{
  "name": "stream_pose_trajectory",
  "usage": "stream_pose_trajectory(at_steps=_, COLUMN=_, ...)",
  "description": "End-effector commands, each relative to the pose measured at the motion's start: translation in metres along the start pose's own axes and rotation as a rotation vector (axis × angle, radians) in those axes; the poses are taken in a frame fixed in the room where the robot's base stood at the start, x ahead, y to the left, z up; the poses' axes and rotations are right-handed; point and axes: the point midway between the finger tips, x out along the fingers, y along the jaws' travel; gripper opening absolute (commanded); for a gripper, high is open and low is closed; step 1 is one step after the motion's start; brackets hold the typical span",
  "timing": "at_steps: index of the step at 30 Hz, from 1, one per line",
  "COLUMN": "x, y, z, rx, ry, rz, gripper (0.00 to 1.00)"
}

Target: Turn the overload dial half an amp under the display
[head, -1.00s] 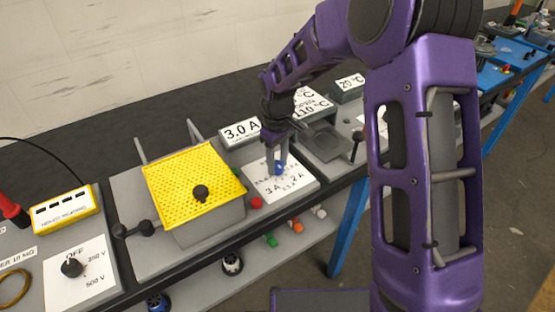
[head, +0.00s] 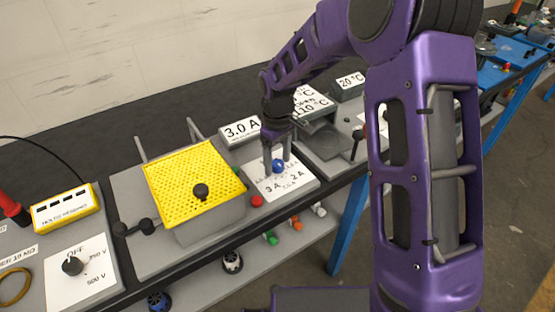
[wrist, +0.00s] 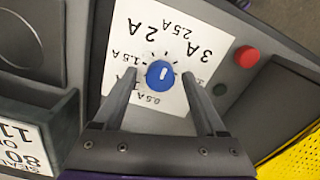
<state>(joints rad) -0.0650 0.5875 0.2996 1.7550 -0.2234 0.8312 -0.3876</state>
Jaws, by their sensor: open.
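The overload dial (wrist: 160,74) is a blue knob on a white plate (wrist: 140,30) marked in amps; it also shows in the head view (head: 278,166). In the wrist view its short white mark runs nearly upright, on the 2.5 A side, though which end is the pointer is hard to tell. The display (head: 240,130) behind the plate reads 3.0 A. My gripper (wrist: 161,80) is open, its fingers on either side of the dial with gaps between them and the knob.
A yellow perforated guard (head: 190,175) stands further left. A black-knobbed lever (head: 358,135) is to the right.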

Motion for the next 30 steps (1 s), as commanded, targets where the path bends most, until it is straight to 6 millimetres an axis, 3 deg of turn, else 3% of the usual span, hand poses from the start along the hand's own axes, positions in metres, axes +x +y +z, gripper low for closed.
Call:
stream_pose_trajectory(at_steps=8, x=-0.016, y=0.000, z=0.000, rx=0.001, ry=0.001, rz=0.001, gripper=0.73)
stream_pose_trajectory(at_steps=24, x=-0.140, y=0.000, z=-0.001, rx=0.000, ry=0.003, rz=0.002, gripper=0.73)
stream_pose_trajectory(at_steps=30, x=-0.167, y=0.000, z=0.000, rx=0.000, ry=0.002, rz=0.001, gripper=0.73)
